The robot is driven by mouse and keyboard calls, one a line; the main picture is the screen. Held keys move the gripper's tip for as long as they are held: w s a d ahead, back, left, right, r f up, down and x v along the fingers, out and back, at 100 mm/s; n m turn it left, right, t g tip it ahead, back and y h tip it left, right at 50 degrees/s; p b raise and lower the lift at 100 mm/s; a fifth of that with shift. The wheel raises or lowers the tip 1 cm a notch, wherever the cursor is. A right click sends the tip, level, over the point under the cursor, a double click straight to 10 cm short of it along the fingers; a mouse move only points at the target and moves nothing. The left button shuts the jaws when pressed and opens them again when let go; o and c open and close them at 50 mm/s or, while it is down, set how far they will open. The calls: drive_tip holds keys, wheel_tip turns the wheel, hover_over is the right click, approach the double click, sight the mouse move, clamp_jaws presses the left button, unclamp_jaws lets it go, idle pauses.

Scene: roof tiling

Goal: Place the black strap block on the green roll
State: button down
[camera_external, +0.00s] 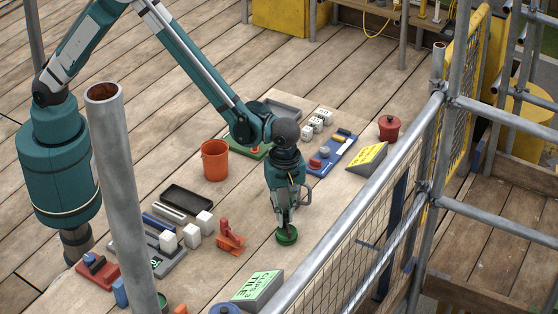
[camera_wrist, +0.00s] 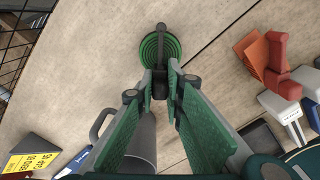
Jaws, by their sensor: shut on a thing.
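The green roll (camera_external: 286,238) lies on the plank deck directly below my gripper (camera_external: 285,212). In the wrist view the green roll (camera_wrist: 148,50) shows as a ringed disc just beyond the fingertips. My gripper (camera_wrist: 160,88) is shut on the black strap block (camera_wrist: 160,84), a small dark piece between the green fingertips. A dark bar-like part with a rounded end reaches over the roll's face. I cannot tell whether the block touches the roll or hangs just above it. In the external view the fingers mostly hide the block.
A grey mug (camera_wrist: 140,142) stands close beside my gripper. An orange-red bracket (camera_external: 230,238) is to the left, with white blocks (camera_external: 204,222) beyond. A green-labelled wedge (camera_external: 258,290) lies nearer the camera, and a metal railing (camera_external: 360,220) runs at the right. Bare planks surround the roll.

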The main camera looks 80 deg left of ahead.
sight(284, 210)
drive_tip(key=shift+f, duration=0.15)
drive_tip(key=c, duration=2.4)
unclamp_jaws()
drive_tip(key=shift+r, duration=0.2)
wheel_tip(284, 210, up, 12)
drive_tip(key=shift+a, duration=0.1)
